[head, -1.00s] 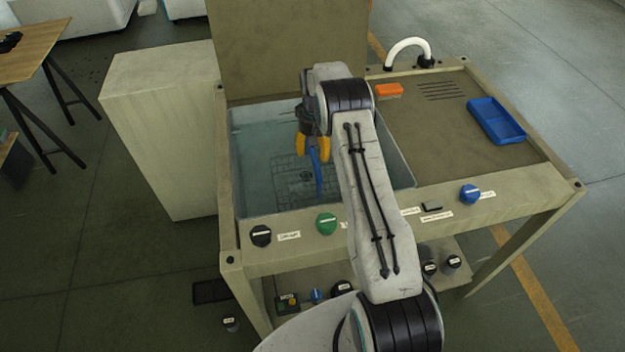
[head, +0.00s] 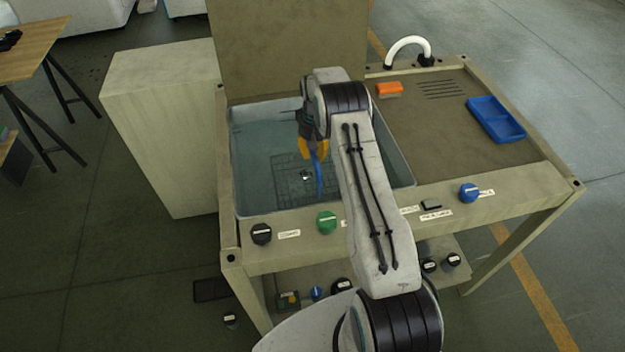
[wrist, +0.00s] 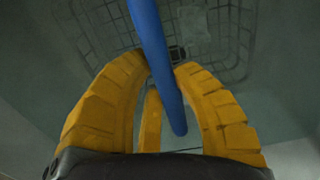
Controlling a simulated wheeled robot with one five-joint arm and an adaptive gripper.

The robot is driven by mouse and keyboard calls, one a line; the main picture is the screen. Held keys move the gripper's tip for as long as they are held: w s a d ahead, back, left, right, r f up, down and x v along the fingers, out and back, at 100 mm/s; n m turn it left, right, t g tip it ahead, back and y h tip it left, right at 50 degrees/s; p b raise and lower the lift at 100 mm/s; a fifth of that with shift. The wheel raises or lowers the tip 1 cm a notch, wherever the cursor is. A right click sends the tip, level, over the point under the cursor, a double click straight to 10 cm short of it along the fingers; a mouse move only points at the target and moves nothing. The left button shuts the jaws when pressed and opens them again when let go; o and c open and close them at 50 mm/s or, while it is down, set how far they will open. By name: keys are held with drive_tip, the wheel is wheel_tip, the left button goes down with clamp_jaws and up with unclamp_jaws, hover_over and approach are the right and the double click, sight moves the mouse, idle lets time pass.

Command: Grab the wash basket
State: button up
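The wash basket (head: 284,180) is a dark wire-grid basket under the water of the tank (head: 250,165), with an upright blue handle (head: 319,180). In the wrist view the blue handle (wrist: 150,35) runs between my yellow fingers, and the wire grid (wrist: 225,60) lies beyond them. My gripper (head: 313,157) is over the tank at the handle's upper part. Its fingertips, in the wrist view (wrist: 163,66), are drawn in against both sides of the handle. My arm hides the right part of the tank in the head view.
The tank walls surround the basket. A panel (head: 290,50) rises behind. On the right deck are an orange block (head: 389,90), a blue tray (head: 497,120) and a white curved spout (head: 408,44). Knobs, including a green one (head: 326,222), line the front edge.

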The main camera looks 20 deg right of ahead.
clamp_jaws()
drive_tip(key=shift+w+r, duration=0.1)
drive_tip(key=shift+r, duration=0.1)
